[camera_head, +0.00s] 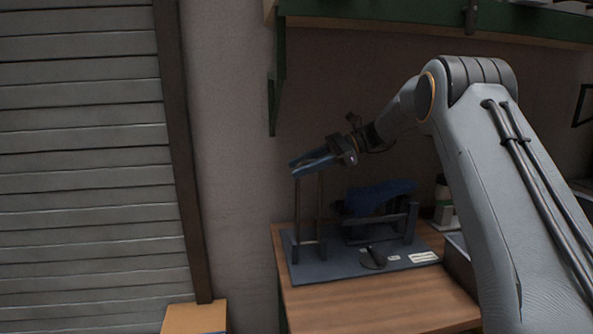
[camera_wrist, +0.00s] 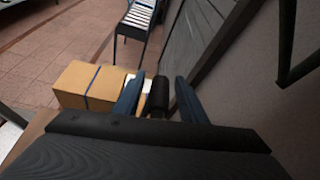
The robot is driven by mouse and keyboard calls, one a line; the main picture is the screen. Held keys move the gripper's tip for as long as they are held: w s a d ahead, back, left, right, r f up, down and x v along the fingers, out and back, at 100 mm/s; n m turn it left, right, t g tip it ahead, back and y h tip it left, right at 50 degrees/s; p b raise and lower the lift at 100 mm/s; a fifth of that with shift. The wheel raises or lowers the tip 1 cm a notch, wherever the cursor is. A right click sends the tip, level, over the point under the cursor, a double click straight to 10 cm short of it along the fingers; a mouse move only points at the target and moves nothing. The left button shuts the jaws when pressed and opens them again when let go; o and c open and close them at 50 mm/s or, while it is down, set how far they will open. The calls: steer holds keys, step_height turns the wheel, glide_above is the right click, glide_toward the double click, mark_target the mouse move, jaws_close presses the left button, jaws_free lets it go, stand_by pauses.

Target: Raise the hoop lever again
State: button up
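My gripper (camera_head: 302,165) is at the top of the hoop lever (camera_head: 320,195), whose two thin dark legs stand upright at the left of a dark blue fixture plate (camera_head: 312,270). In the wrist view, a dark round bar (camera_wrist: 158,96), apparently the hoop's grip, lies between my two blue fingers (camera_wrist: 159,100). A narrow gap shows on each side of the bar, so the fingers look open around it. A blue shoe last (camera_head: 378,198) lies in a dark frame at the right of the hoop. The hoop's top is hidden by my fingers in the head view.
The fixture stands on a wooden table (camera_head: 375,305) with bare wood in front. A green-edged shelf (camera_head: 430,30) hangs above. A slatted shutter (camera_head: 85,160) is at the left. A cardboard box (camera_wrist: 85,85) stands beyond my fingers in the wrist view.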

steer(key=b+v, duration=0.1)
steer(key=v, duration=0.5)
steer(key=shift+d+b, duration=0.2)
steer(key=shift+b, duration=0.15)
steer(key=shift+r, duration=0.1)
